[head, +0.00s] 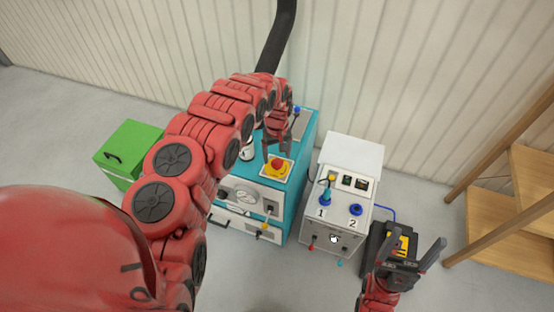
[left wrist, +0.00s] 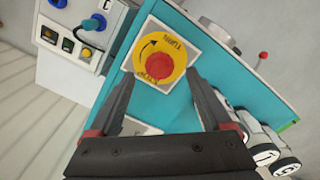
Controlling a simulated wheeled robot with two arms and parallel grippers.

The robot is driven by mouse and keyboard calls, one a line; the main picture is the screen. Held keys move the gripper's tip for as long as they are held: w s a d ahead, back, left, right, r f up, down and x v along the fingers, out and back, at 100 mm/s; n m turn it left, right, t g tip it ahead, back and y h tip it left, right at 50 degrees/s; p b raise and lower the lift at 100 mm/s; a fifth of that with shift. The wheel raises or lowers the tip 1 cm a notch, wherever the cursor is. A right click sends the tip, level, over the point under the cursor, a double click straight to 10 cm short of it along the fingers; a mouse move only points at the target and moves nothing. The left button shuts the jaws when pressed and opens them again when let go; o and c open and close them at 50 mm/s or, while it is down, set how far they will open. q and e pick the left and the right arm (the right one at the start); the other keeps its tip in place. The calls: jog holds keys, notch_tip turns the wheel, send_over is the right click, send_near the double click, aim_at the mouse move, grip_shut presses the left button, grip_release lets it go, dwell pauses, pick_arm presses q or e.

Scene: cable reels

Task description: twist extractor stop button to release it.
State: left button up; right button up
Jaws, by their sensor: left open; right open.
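The extractor stop button (head: 278,164) is a red knob on a yellow disc with a white square plate, on top of the teal machine (head: 299,139). In the left wrist view the red button (left wrist: 159,66) shows an arrow and lettering on its yellow ring. My left gripper (head: 278,150) is open just above and behind the button in the head view. In the left wrist view its two fingers (left wrist: 158,85) point toward the button, one on each side below it, apart from it. My right gripper (head: 417,256) is open and empty at the lower right.
A white control box (head: 352,152) with blue knobs marked 1 and 2 stands right of the teal machine. A green box (head: 127,149) is at the left, and wooden shelves (head: 500,215) at the right. A black hose (head: 278,35) rises behind the machine.

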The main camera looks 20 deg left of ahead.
aim_at(277, 162)
pick_arm(q)
jog(key=shift+f, duration=1.55)
grip_shut()
jog(key=m, duration=0.3)
jog(key=shift+m, duration=0.4)
jog(key=m, duration=0.4)
jog(key=shift+m, duration=0.3)
